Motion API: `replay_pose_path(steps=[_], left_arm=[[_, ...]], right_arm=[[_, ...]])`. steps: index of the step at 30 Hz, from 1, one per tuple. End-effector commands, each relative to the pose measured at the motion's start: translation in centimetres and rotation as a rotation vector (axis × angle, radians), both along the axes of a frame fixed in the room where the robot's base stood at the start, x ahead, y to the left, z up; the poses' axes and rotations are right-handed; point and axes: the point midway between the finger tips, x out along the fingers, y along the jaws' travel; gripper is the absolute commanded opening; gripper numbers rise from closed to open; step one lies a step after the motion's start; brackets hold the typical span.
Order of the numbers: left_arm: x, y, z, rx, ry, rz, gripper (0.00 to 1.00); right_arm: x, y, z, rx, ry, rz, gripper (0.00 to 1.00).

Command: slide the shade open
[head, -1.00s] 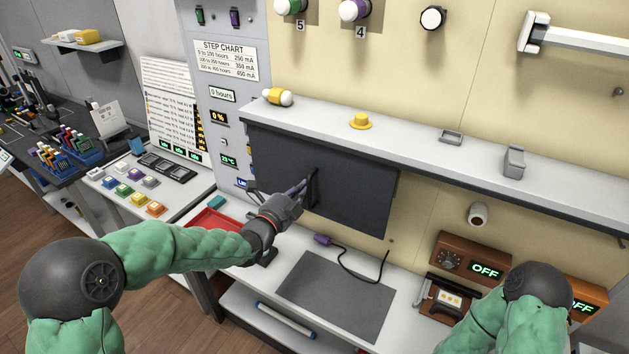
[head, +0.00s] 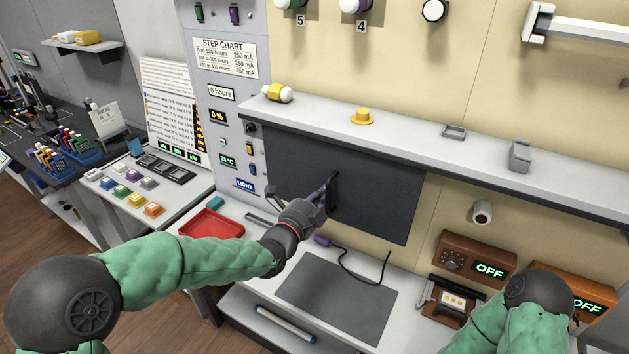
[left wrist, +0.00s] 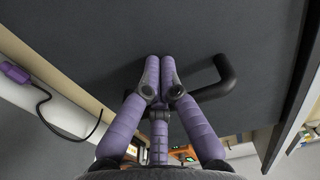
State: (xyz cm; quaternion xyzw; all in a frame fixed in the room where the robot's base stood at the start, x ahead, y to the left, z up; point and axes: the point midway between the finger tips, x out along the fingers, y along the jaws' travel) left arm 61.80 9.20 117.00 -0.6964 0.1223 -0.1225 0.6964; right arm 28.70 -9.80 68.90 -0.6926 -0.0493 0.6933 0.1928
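The shade is a dark grey panel (head: 385,200) set under the long shelf in the head view. A strip of the wall shows at its right. A black handle (head: 334,190) stands out from its middle. My left gripper (head: 322,192) is at this handle. In the left wrist view, its purple fingers (left wrist: 160,80) are drawn together around the bar of the handle (left wrist: 226,75), whose bent end shows to their right. The fingers partly hide the bar. My right arm shows at the lower right, with its gripper out of view.
A worktop below holds a dark mat (head: 337,298), a purple-plugged cable (head: 350,257) and a red tray (head: 211,224). Brown boxes reading OFF (head: 475,260) stand at the right. The shelf (head: 400,135) overhangs the shade.

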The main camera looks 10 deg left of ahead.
Motion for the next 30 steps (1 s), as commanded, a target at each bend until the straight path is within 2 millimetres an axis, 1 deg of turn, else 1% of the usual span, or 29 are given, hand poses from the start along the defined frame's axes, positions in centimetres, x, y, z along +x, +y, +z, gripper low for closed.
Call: replay_pose_path(steps=[3, 16, 30], left_arm=[[-0.4, -0.9, -0.1, 0.0, -0.001, -0.004, 0.0], [-1.3, -3.5, -0.1, 0.0, 0.001, -0.003, 0.0], [-1.5, -3.9, 0.0, -0.001, 0.001, -0.002, 0.0]], right_arm=[[0.0, 0.0, -0.3, 0.0, 0.0, 0.0, 0.68], [0.0, 0.0, -0.8, 0.0, 0.0, 0.0, 0.68], [0.0, 0.0, -0.8, 0.0, 0.0, 0.0, 0.68]])
